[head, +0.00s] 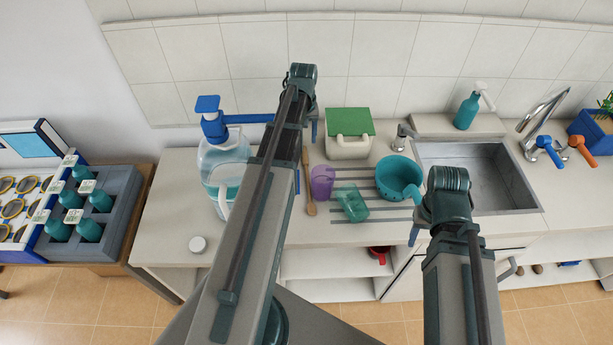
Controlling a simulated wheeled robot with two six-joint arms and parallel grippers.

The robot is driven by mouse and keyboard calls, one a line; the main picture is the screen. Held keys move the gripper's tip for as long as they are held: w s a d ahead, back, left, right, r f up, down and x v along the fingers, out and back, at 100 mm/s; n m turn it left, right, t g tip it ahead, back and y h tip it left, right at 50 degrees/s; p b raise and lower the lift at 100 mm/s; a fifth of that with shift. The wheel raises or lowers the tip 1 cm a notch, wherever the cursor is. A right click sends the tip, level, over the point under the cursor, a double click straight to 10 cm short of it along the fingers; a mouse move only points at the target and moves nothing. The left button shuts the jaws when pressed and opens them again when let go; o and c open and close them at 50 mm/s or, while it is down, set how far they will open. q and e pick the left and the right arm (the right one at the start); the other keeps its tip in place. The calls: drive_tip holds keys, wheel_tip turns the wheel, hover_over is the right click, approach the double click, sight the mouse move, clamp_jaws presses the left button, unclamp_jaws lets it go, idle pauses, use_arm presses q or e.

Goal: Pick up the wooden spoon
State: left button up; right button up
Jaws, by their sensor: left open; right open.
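The wooden spoon (310,196) lies on the counter, its handle running away toward the wall, just right of my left arm and left of a purple cup. My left gripper (314,130) is mostly hidden behind its own arm; a small teal part shows near the spoon's far end. It is open, and I cannot tell its height above the spoon. My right gripper (415,235) is open, largely hidden by its arm, near the counter's front edge below the teal pot, well right of the spoon.
The purple cup (322,182) stands close beside the spoon. A green translucent cup (352,204), a teal pot (399,176) and a green-topped container (348,146) are nearby. A water jug with a blue pump (222,155) stands left. A sink (480,180) is right.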

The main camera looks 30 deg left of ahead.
use_arm(q)
drive_tip(key=b, duration=0.5)
hover_over(305, 161)
drive_tip(key=shift+s+f, duration=0.1)
drive_tip(key=shift+f, duration=2.7)
drive_tip(key=shift+f, duration=0.1)
wheel_tip(305, 161, down, 5)
drive_tip(key=b, duration=0.5)
clamp_jaws()
